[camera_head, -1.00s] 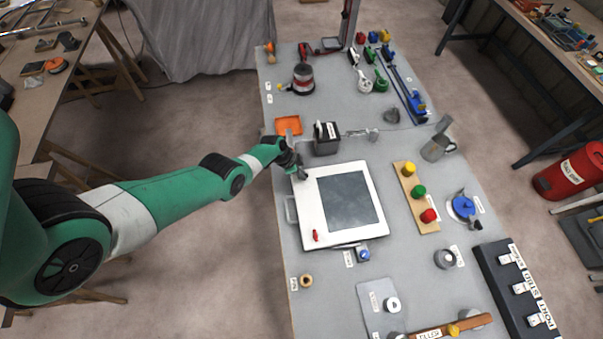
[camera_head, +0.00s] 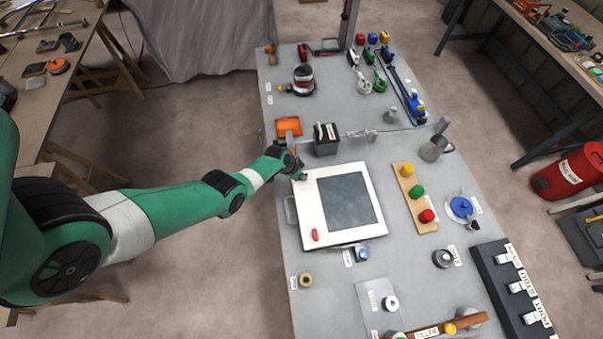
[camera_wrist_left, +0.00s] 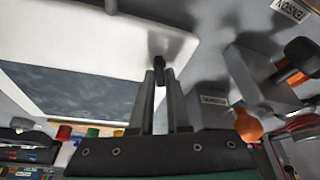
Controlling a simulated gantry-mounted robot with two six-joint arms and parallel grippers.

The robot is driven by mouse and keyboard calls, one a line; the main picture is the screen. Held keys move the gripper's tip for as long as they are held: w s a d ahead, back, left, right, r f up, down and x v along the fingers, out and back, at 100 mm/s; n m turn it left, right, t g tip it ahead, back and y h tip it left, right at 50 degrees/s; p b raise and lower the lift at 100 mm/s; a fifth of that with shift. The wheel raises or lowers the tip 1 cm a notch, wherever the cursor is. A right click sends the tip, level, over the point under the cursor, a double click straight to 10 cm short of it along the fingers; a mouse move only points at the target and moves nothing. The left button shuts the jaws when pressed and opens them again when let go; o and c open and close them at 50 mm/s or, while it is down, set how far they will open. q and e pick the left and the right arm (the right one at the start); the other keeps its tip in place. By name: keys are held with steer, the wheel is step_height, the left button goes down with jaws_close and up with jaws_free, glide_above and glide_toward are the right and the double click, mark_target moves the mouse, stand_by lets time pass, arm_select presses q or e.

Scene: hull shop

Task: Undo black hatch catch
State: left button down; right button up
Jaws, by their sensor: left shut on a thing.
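The white hatch (camera_head: 372,226) with a dark grey pane lies on the grey bench. It also shows at the upper left of the left wrist view (camera_wrist_left: 120,43). The black catch (camera_wrist_left: 158,68) is at the hatch's upper-left corner in the head view, mostly hidden there by my gripper. My left gripper (camera_head: 299,174) is at that corner. In the left wrist view its two fingers (camera_wrist_left: 160,82) are shut on the black catch. A red catch (camera_head: 315,235) sits at the hatch's lower-left corner. My right gripper is not in view.
A dark box (camera_head: 326,140) and an orange tray (camera_head: 288,127) stand close behind my left gripper. A wooden strip (camera_head: 423,212) with yellow, green and red knobs lies right of the hatch.

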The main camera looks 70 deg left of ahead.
arm_select(q)
steer(key=n+y, duration=0.1)
steer(key=n, duration=0.1)
steer(key=shift+d+f+n+g, duration=0.1)
steer(key=shift+n+g, duration=0.2)
steer(key=shift+n, duration=0.1)
steer(key=shift+n+y, duration=0.4)
steer(key=shift+n, duration=0.5)
steer(key=n+b, duration=0.1)
steer(key=n, duration=0.1)
steer(key=n+g+y+b, duration=0.1)
steer(key=n, duration=0.2)
steer(key=shift+w+d+g, duration=0.15)
steer(key=shift+g, duration=0.15)
steer(key=shift+n+g+y, duration=0.3)
steer(key=shift+n+g, duration=0.4)
steer(key=shift+n, duration=1.1)
steer(key=shift+b, duration=0.3)
steer(key=c, duration=0.9)
jaws_free()
steer(key=shift+w, duration=0.1)
